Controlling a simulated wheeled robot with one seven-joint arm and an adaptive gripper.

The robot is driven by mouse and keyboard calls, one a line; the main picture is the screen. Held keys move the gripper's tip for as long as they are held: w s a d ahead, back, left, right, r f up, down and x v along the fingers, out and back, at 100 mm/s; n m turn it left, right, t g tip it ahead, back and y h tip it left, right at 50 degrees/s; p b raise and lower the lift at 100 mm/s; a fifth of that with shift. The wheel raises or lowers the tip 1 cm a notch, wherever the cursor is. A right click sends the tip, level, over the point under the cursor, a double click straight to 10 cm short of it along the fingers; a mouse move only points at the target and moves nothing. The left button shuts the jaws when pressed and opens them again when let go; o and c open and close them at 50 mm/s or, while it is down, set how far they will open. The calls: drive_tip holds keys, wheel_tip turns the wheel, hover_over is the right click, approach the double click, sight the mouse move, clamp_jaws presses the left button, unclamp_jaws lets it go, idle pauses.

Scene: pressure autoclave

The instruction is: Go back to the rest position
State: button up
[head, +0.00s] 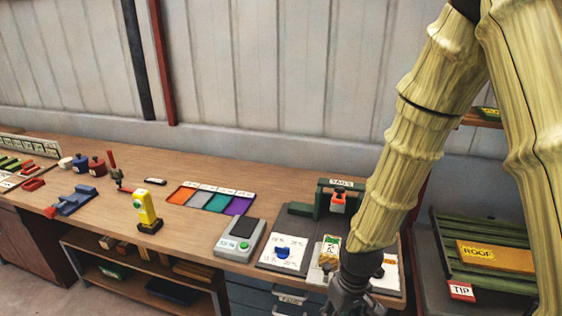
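My arm, in pale ribbed covering, comes down from the top right of the head view. My gripper (350,300) is at the bottom edge, in front of the right end of the workbench (160,215). Its fingertips are cut off by the frame, so I cannot tell whether it is open or holds anything. Behind the wrist is a dark plate with white cards (283,252), one bearing a blue knob (283,253). My arm hides part of this area.
A grey device with a green button (239,241), a coloured tray (211,199) and a yellow device (147,210) stand on the bench. A blue vise (75,200) and small pots (81,163) are farther left. A green slatted rack (480,255) with a ROOF sign stands right.

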drive_tip(key=s+d+f+m+b, duration=0.1)
drive_tip(key=s+d+f, duration=0.1)
drive_tip(key=s+f, duration=0.5)
drive_tip(key=s+d+f+m+b, duration=0.1)
drive_tip(key=s+d+f+m, duration=0.1)
drive_tip(key=s+f, duration=0.5)
drive_tip(key=s+d+f+m+b, duration=0.1)
drive_tip(key=s+d+f, duration=0.3)
drive_tip(key=f, duration=1)
drive_tip(key=s, duration=0.3)
drive_tip(key=shift+s+d+f+m+h, duration=0.25)
drive_tip(key=shift+s+m+h, duration=0.05)
drive_tip(key=shift+m+h, duration=0.1)
